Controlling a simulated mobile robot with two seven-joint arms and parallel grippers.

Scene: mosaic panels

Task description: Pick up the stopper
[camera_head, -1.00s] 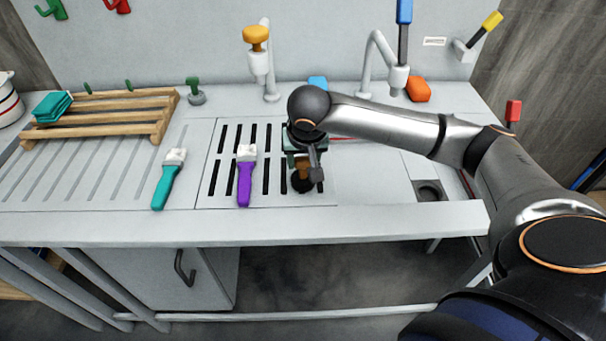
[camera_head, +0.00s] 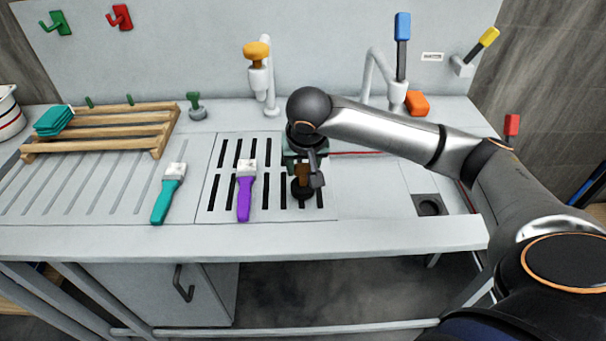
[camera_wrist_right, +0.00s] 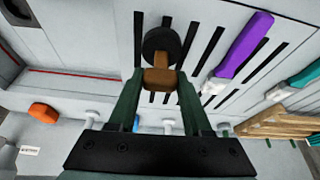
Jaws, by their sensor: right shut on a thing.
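The stopper has a brown grip (camera_head: 302,172) and a round black disc (camera_head: 301,190). It is over the slotted grate at the middle of the counter in the head view. My right gripper (camera_head: 304,166) is shut on the brown grip from above. In the right wrist view the two green fingers (camera_wrist_right: 158,85) close on either side of the brown grip (camera_wrist_right: 160,79), with the black disc (camera_wrist_right: 161,45) beyond them. The disc appears slightly above the grate; the exact gap is hard to tell. My left gripper is not in view.
On the counter are a purple brush (camera_head: 245,190), a teal brush (camera_head: 168,193), a wooden rack (camera_head: 120,130), a green-knobbed fitting (camera_head: 195,106) and an orange block (camera_head: 417,103). Taps stand at the back. A square drain (camera_head: 429,206) is at the right. The counter between grate and drain is clear.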

